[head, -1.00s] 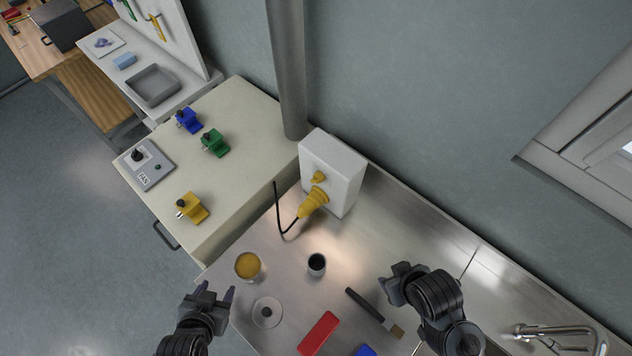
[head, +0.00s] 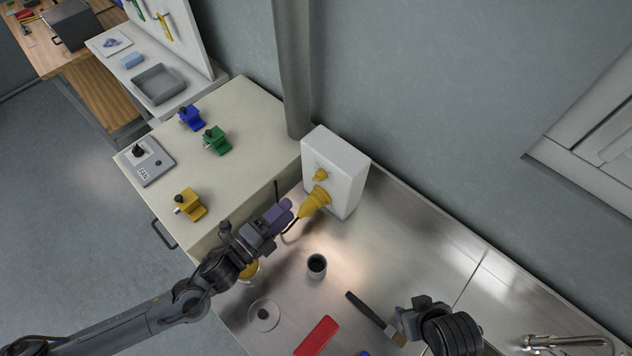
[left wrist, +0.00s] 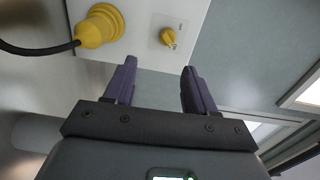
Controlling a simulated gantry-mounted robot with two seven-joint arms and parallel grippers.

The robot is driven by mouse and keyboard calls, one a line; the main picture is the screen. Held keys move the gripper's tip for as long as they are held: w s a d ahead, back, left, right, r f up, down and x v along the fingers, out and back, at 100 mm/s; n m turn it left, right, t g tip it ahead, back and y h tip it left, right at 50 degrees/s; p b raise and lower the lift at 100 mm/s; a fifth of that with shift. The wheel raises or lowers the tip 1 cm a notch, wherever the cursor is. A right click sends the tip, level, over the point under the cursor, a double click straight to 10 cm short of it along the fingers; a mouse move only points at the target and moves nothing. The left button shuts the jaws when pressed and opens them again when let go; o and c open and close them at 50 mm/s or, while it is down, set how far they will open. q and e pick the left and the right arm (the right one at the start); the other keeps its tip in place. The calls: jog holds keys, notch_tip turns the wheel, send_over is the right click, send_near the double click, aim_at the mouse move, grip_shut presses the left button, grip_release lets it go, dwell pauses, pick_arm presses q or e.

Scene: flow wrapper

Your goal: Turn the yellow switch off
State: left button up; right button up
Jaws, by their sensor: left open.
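The yellow switch (head: 320,174) is a small rotary knob on the front of a white box (head: 345,166) that stands against the wall. In the left wrist view the yellow switch (left wrist: 168,37) sits beyond the fingers, on a small grey plate with markings too small to read. A yellow plug (head: 316,201) with a black cable is in the same box below the switch. My left gripper (head: 287,211) is open and empty, in front of the box near the plug, apart from the switch. My right gripper (head: 398,325) is over the metal counter; its jaws are unclear.
A dark cup (head: 317,266), a brush (head: 370,315) and a red block (head: 316,336) lie on the metal counter. A yellow cup (head: 249,271) is partly hidden by my left arm. The cream cabinet holds yellow (head: 189,204), green and blue devices.

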aim_at(315, 180)
pick_arm(q)
jog(key=b+x, duration=0.1)
jog(key=x, duration=0.2)
jog(key=b+x, duration=0.1)
jog(key=x, duration=0.2)
jog(key=r+b+x, duration=0.1)
jog(key=x, duration=0.3)
jog(key=shift+w+a, duration=0.15)
pick_arm(e)
notch_tip(315, 180, down, 4)
jog(key=shift+r, duration=0.2)
pick_arm(q)
jog(key=shift+w+d+r+b, duration=0.15)
jog(key=shift+w+d+b, duration=0.25)
jog(key=shift+w+d, duration=0.1)
pick_arm(e)
jog(key=shift+f, duration=0.15)
pick_arm(q)
grip_shut()
